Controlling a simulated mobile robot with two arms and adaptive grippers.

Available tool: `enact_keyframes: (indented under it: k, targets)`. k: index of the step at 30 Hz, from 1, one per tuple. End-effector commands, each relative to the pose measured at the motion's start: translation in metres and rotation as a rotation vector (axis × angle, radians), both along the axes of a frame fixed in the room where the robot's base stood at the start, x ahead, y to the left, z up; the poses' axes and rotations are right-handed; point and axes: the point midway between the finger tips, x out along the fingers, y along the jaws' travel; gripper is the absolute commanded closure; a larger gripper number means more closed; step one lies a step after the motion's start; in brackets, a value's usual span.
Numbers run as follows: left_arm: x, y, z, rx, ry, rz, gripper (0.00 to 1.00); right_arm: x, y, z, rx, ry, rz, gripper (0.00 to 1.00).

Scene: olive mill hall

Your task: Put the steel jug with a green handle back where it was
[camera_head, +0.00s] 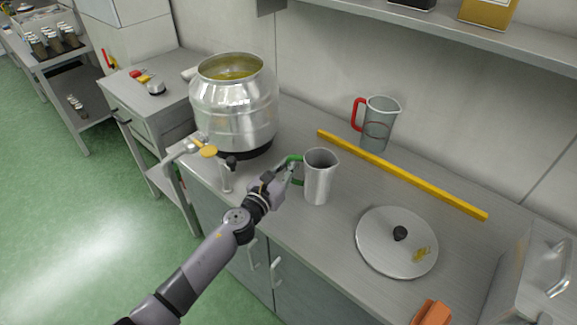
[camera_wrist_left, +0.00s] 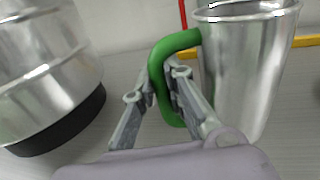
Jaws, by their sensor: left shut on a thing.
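The steel jug (camera_head: 319,180) with a green handle (camera_head: 293,158) is upright over the steel counter (camera_head: 345,239), right of the large steel vat. My left gripper (camera_head: 287,172) comes in from the left and is shut on the green handle. In the left wrist view the fingers (camera_wrist_left: 172,92) lie on both sides of the green handle (camera_wrist_left: 176,42), and the steel jug (camera_wrist_left: 243,75) is to the right. I cannot tell whether the jug's base touches the counter. My right gripper is not in view.
The steel vat (camera_head: 236,105) with a tap stands left of the jug. Behind are a yellow bar (camera_head: 400,175) and a clear jug (camera_head: 378,125) with a red handle. A round lid (camera_head: 380,249) lies to the right, and an orange item (camera_head: 432,313) lies near the front edge.

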Motion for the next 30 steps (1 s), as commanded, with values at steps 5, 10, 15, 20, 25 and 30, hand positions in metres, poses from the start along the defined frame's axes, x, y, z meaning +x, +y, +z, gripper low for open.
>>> enact_keyframes:
  k: [5, 10, 15, 20, 25, 30]
  targets:
    - [0.000, 0.000, -0.002, 0.000, 0.000, 0.000, 0.84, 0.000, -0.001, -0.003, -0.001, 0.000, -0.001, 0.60]
    - [0.000, 0.000, -0.002, 0.000, 0.000, 0.000, 0.72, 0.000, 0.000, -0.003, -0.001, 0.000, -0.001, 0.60]
    - [0.000, 0.000, -0.002, 0.000, 0.000, 0.000, 0.68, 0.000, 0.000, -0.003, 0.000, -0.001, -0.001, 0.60]
    - [0.000, 0.000, -0.002, 0.000, 0.000, 0.000, 0.68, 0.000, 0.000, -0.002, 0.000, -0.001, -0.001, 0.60]
    - [-0.007, 0.005, 0.000, 0.002, 0.000, 0.001, 0.68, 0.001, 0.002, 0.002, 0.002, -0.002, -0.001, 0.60]
    - [-0.038, 0.019, -0.001, 0.004, 0.001, 0.000, 0.68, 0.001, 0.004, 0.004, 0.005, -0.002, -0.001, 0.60]
